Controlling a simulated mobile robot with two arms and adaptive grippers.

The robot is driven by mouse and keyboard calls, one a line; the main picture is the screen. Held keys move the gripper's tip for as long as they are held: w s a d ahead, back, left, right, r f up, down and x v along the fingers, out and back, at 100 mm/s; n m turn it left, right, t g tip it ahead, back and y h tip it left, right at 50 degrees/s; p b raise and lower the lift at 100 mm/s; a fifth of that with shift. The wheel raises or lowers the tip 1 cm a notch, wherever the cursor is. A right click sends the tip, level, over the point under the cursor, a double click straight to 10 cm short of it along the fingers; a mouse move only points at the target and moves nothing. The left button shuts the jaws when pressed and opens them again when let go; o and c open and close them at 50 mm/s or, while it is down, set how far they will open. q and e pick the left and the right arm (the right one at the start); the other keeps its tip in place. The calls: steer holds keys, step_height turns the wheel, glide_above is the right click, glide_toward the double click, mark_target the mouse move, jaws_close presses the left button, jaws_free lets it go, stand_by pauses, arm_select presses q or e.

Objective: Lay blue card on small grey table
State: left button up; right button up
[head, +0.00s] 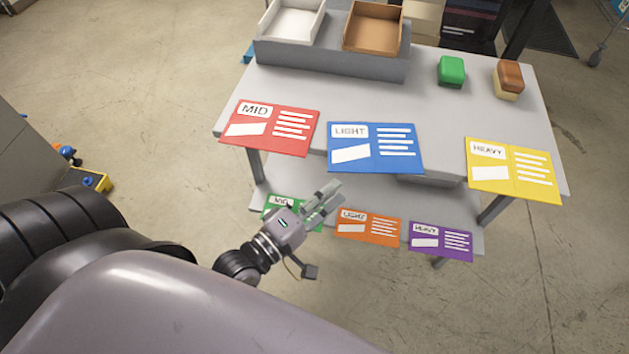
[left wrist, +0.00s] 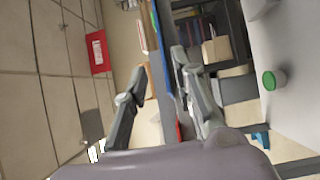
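The blue card (head: 375,148), marked LIGHT, lies at the front edge of a grey table (head: 300,92) in the head view, between a red and a yellow card. Its lower part reaches over the edge. I cannot tell whether this is the small grey table. My left gripper (head: 329,203) is in front of the table, below and left of the blue card and apart from it. In the left wrist view its fingers (left wrist: 158,82) are spread, with nothing visibly held. My right gripper is not in view.
The red MID card (head: 270,128) and yellow HEAVY card (head: 513,170) flank it. Green, orange (head: 368,226) and purple (head: 440,241) cards lie on a lower shelf. Trays (head: 374,26), a green block (head: 451,71) and a brown block (head: 508,78) stand farther back.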

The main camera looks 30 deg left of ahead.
arm_select(q)
steer(key=shift+v, duration=2.2)
steer(key=s+a+f+m+g+y, duration=0.1)
steer(key=s+a+f+m+g, duration=0.15)
steer(key=f, duration=0.85)
steer(key=s+a+f+m+g+y, duration=0.1)
steer(key=f+m+g, duration=0.15)
steer(key=f, duration=0.85)
steer(key=s+a+f+m+g+y, duration=0.1)
steer(key=a+f+m+g, duration=0.15)
steer(key=f, duration=0.85)
steer(key=s+f+m+g+y, duration=0.2)
steer(key=s+f+m+g, duration=0.6)
steer(key=s+f, duration=1.1)
steer(key=shift+s+a+f+m+g, duration=0.2)
steer(key=shift+s+a+m+g, duration=0.15)
steer(key=shift+s+m, duration=0.7)
